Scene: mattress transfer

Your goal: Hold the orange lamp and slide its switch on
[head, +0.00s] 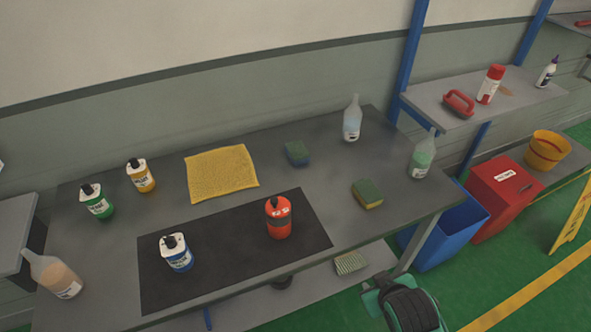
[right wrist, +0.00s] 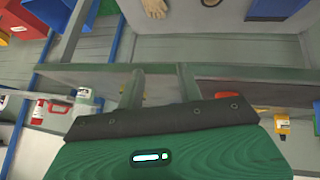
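The orange lamp (head: 279,218), a bottle-shaped body with a dark top and a pale label, stands upright on the black mat (head: 215,268) on the grey table. Its switch is too small to make out. My right gripper shows in the right wrist view (right wrist: 161,76) with its two fingers apart and nothing between them. In the head view my green and black right arm (head: 405,305) is at the bottom right, beyond the table's front edge and apart from the lamp. My left gripper is in neither view.
Green (head: 97,202) and yellow (head: 141,176) containers stand behind left, near a yellow cloth (head: 221,173). Blue (head: 452,225) and red bins (head: 503,197) stand beside the table.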

